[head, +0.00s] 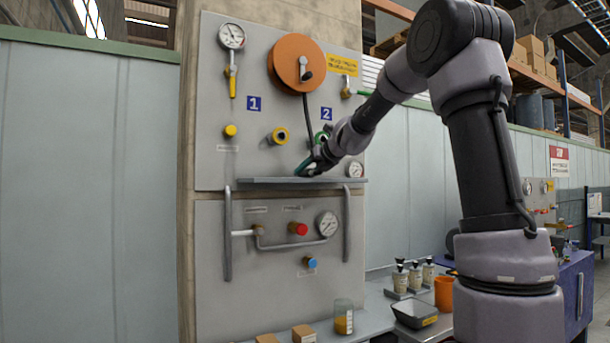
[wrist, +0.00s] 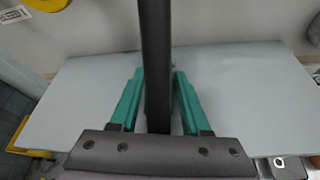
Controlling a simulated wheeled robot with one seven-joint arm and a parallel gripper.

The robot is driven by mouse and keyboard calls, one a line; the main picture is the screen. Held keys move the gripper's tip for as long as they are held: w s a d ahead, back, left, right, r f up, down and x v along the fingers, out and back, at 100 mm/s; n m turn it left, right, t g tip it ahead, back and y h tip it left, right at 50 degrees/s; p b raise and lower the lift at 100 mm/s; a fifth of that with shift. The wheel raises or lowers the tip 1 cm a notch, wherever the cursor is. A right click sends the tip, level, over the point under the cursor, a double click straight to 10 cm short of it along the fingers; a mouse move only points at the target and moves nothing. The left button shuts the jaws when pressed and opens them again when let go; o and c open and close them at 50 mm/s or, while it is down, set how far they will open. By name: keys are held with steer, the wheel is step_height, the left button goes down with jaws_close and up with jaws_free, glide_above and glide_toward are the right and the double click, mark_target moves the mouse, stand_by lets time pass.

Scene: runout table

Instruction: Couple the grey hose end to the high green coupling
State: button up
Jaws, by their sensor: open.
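The dark grey hose (head: 307,112) hangs from the orange reel (head: 296,63) on the upper panel, down to my gripper (head: 304,167). In the wrist view the green fingers of my gripper (wrist: 159,75) are apart. A dark grey length that looks like the hose (wrist: 156,45) runs between them, with a gap on each side. I cannot make out the hose end itself. The high green coupling (head: 321,138) sits on the panel just above my gripper, under the blue 2 sign, partly covered by my arm.
A grey shelf (head: 265,181) juts out just below my gripper and also fills the wrist view (wrist: 245,95). A gauge (head: 355,169) is to the right. Bottles (head: 400,279) stand on the lower bench.

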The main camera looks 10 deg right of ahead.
jaws_close()
